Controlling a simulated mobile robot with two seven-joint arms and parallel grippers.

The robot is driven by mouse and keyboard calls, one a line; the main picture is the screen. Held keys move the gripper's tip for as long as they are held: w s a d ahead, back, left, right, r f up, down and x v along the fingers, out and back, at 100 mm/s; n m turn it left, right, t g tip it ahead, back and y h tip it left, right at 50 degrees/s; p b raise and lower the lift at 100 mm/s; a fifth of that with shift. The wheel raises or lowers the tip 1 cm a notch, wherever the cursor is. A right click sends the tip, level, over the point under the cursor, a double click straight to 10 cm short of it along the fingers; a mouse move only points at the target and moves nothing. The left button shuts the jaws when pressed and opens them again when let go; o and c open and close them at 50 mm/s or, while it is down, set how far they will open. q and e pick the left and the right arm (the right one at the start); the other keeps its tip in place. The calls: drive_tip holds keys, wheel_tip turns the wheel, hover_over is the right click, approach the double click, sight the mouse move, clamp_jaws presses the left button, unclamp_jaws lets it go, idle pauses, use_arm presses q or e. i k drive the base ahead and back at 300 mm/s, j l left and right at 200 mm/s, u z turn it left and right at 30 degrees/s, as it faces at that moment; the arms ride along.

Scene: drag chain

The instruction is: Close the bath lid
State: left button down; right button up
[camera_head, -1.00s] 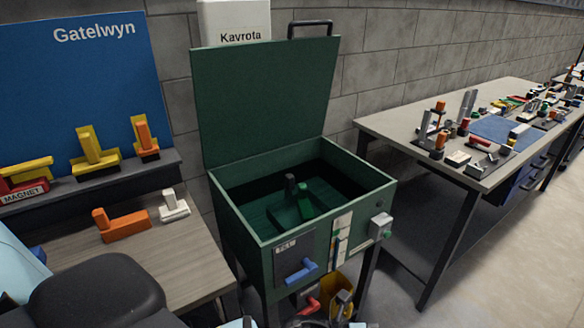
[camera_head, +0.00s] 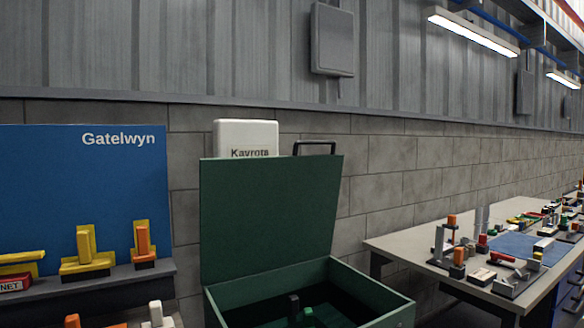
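The green bath (camera_head: 375,287) is a box at the lower middle of the head view, cut off by the bottom edge. Its green lid (camera_head: 270,215) stands open, nearly upright, along the back side. A dark handle (camera_head: 318,147) sticks up from the right part of the lid's top edge. A dark upright piece and a green piece show inside the bath. Neither of my grippers is in view.
A white box marked Kavrota (camera_head: 246,137) is behind the lid against the block wall. A blue Gatelwyn panel (camera_head: 82,195) and a shelf with yellow and orange tools stand at left. A table (camera_head: 405,245) with many parts is at right.

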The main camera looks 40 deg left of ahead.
sight(257, 214)
drive_tip(key=i+l+u, duration=0.1)
drive_tip(key=u, duration=0.75)
drive_tip(key=i+l+u, duration=0.15)
drive_tip(key=l+u, duration=0.2)
drive_tip(key=i+l+u, duration=0.1)
drive_tip(key=l+u, duration=0.35)
drive_tip(key=l, duration=0.4)
drive_tip(key=i+l, duration=0.1)
drive_tip(key=l, duration=0.4)
drive_tip(key=u, duration=0.05)
